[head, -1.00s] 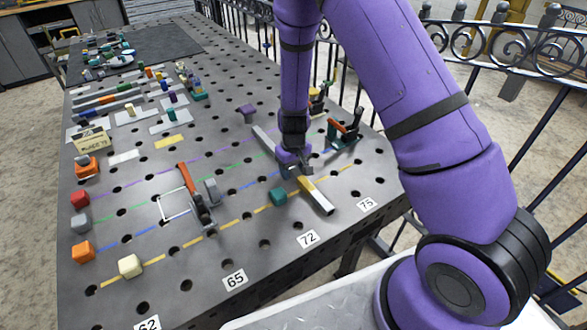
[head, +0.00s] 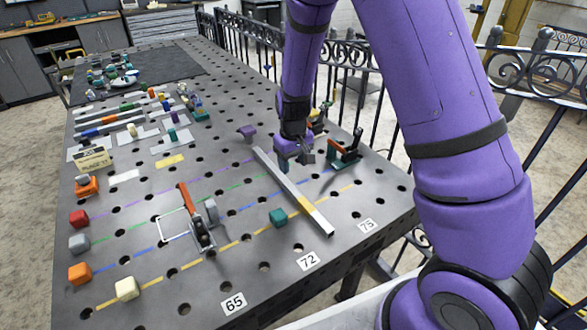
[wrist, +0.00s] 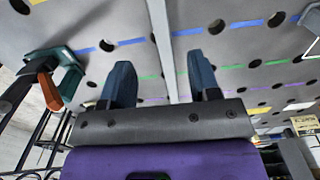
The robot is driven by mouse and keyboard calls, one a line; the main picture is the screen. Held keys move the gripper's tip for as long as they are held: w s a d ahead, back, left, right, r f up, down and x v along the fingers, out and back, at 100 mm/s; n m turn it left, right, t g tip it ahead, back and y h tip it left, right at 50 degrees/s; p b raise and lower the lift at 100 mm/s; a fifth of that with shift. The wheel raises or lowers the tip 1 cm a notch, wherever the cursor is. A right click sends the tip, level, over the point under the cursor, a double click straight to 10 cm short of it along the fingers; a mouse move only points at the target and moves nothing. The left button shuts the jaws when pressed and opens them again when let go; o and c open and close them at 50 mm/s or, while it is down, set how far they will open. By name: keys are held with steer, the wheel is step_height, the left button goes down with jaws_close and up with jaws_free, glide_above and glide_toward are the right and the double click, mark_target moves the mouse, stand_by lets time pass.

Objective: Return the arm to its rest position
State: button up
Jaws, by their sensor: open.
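My purple arm reaches over the perforated metal table (head: 130,210) from the right. My gripper (head: 304,158) hangs above the table, beside a long grey bar with a yellow section (head: 290,190). In the wrist view my gripper's two dark blue fingers (wrist: 162,85) stand apart with nothing held between them. The grey bar (wrist: 160,40) lies on the table beyond the fingers in that view. The bar runs diagonally across the coloured dashed lines.
An orange-handled clamp (head: 345,150) stands right of my gripper, and another clamp (head: 200,222) sits left of the bar. A teal block (head: 278,217) lies near the bar. Coloured blocks line the left edge. A black iron fence (head: 345,60) runs behind the table.

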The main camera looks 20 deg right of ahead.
stand_by(0.4)
steer(key=s+d+r+t, duration=0.1)
steer(key=s+r, duration=0.3)
steer(key=r, duration=0.4)
steer(key=s+d+r+m+t+y, duration=0.1)
steer(key=s+r, duration=0.2)
steer(key=r, duration=0.4)
steer(key=s+d+r, duration=0.1)
steer(key=s+r, duration=0.3)
steer(key=r, duration=0.4)
steer(key=s+d+r+t, duration=0.1)
steer(key=s+r, duration=0.3)
steer(key=s, duration=0.5)
steer(key=s+d+r+m+t+h, duration=0.1)
steer(key=s+d+r+t, duration=0.1)
steer(key=s+r, duration=0.3)
steer(key=s, duration=0.4)
